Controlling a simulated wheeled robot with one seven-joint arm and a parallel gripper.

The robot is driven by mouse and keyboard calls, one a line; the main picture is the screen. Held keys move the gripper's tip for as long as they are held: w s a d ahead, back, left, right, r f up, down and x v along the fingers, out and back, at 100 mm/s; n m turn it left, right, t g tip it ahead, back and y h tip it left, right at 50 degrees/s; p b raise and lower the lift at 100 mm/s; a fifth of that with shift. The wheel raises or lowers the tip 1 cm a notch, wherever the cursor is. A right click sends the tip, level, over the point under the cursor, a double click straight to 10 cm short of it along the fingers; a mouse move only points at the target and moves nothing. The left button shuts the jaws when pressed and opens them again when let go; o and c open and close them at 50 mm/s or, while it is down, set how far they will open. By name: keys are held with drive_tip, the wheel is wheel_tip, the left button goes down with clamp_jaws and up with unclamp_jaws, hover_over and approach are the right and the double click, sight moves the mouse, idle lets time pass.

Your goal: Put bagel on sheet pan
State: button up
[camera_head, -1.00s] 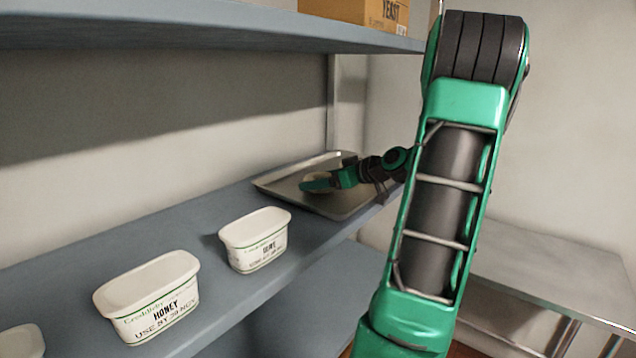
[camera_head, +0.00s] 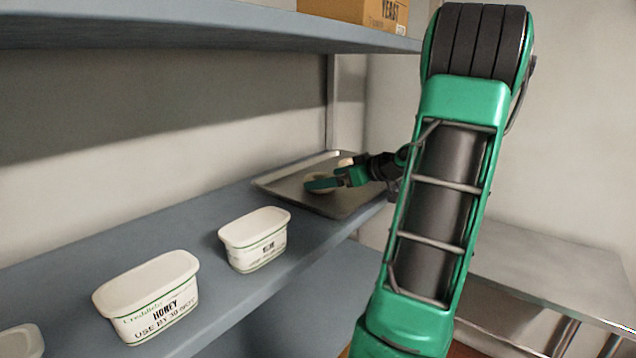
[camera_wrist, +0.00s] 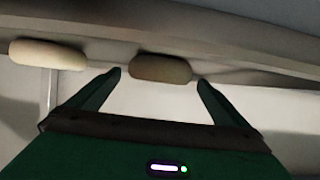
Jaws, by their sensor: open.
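The sheet pan (camera_head: 288,184) lies at the far end of the blue-grey shelf. A second pale piece, which looks like another bagel (camera_head: 346,161), shows at the back of the pan, behind my gripper. In the wrist view, one bagel (camera_wrist: 160,68) appears between and just beyond the spread fingertips (camera_wrist: 158,76), with a gap on each side. The other bagel (camera_wrist: 47,55) is to its left, outside the fingers. My gripper is open and empty.
A honey tub (camera_head: 150,297) and a smaller white tub (camera_head: 254,240) stand on the shelf nearer to me. A yeast box (camera_head: 355,10) sits on the upper shelf (camera_head: 200,30), which hangs over the pan. A metal table (camera_head: 550,270) is at the right.

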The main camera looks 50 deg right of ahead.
drive_tip(key=v, duration=0.8)
drive_tip(key=shift+s, duration=0.2)
